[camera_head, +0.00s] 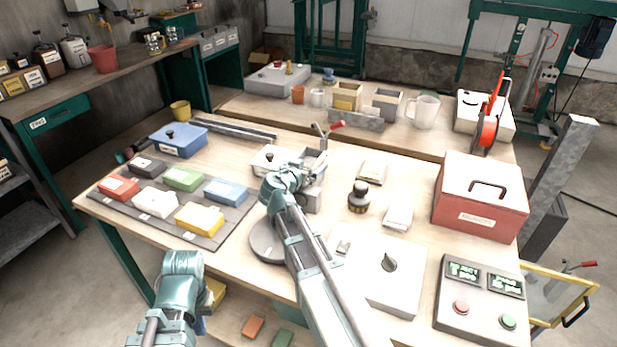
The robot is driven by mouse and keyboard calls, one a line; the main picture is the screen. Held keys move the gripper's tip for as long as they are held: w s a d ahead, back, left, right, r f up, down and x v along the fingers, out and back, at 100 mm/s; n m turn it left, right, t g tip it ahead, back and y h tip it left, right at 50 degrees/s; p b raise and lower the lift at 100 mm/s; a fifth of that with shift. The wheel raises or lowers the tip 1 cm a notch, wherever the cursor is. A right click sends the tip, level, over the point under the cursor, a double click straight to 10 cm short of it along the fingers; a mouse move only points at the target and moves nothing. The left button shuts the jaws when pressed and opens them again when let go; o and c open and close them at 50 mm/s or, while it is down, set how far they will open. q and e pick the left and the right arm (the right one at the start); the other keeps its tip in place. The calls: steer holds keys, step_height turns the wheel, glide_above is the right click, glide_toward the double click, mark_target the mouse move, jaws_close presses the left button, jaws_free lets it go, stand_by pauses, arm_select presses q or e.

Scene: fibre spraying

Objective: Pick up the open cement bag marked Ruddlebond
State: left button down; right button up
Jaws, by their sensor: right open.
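Several small bags lie on a dark grey tray (217,239) at the left of the table: red (118,187), black (147,167), green (183,179), white (156,203), yellow (199,219) and blue (226,191). Their labels are too small to read, so I cannot tell which is Ruddlebond or which is open. My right gripper (284,182) is open over the middle of the table, right of the tray and apart from the bags; its fingertips are hard to make out. My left gripper (183,263) is at the lower left, below the tray in the picture; its fingers are hidden.
A blue box (179,139) stands behind the tray. A crank device with a red handle (337,124) stands just beyond my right gripper. A dark round-knobbed jar (359,199), a red lidded box (480,199) and a button panel (480,308) fill the right side.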

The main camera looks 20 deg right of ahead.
steer(key=shift+c, duration=0.3)
jaws_close()
steer(key=shift+r, duration=0.25)
stand_by(0.3)
step_height(320, 180, up, 10)
steer(key=p, duration=1)
steer(key=shift+f, duration=0.2)
